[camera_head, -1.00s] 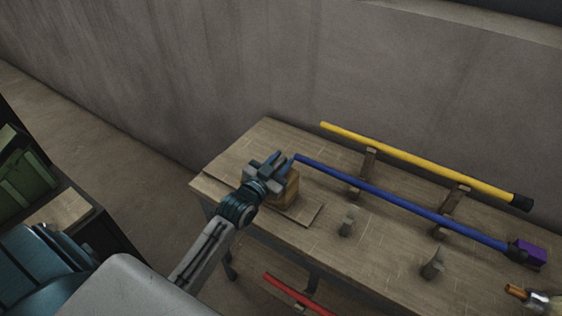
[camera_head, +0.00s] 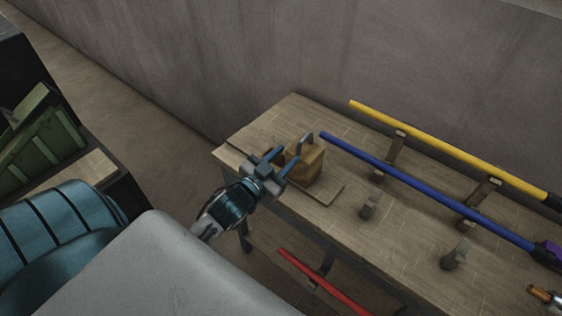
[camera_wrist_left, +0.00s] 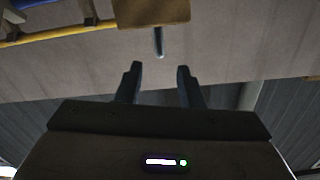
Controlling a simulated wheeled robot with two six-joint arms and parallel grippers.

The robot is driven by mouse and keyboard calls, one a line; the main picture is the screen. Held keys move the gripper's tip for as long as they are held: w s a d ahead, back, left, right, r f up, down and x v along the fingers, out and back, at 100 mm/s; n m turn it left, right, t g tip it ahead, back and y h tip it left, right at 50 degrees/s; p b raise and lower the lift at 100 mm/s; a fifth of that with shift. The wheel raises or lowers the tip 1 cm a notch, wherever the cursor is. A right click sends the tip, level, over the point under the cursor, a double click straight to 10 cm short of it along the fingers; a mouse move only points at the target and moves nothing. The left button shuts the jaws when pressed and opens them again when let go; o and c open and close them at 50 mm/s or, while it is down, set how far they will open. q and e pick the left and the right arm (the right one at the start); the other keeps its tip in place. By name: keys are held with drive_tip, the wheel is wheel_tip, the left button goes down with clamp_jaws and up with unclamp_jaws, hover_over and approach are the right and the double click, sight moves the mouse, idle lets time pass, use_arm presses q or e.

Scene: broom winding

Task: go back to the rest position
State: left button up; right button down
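My left gripper (camera_head: 272,165) is open and empty, beside and in front of a wooden block (camera_head: 308,165) with a grey upright piece on top. In the left wrist view its two fingers (camera_wrist_left: 160,85) are spread with nothing between them, and the block (camera_wrist_left: 150,12) is at the top edge, apart from the fingertips.
The block stands on the near left of a wooden table (camera_head: 295,115). A yellow pole (camera_head: 430,140) and a blue pole (camera_head: 420,185) lie along wooden supports. A red pole (camera_head: 325,285) is below the table edge. A green crate (camera_head: 40,150) is at left.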

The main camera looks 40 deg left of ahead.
use_arm(q)
drive_tip(key=shift+s, duration=0.55)
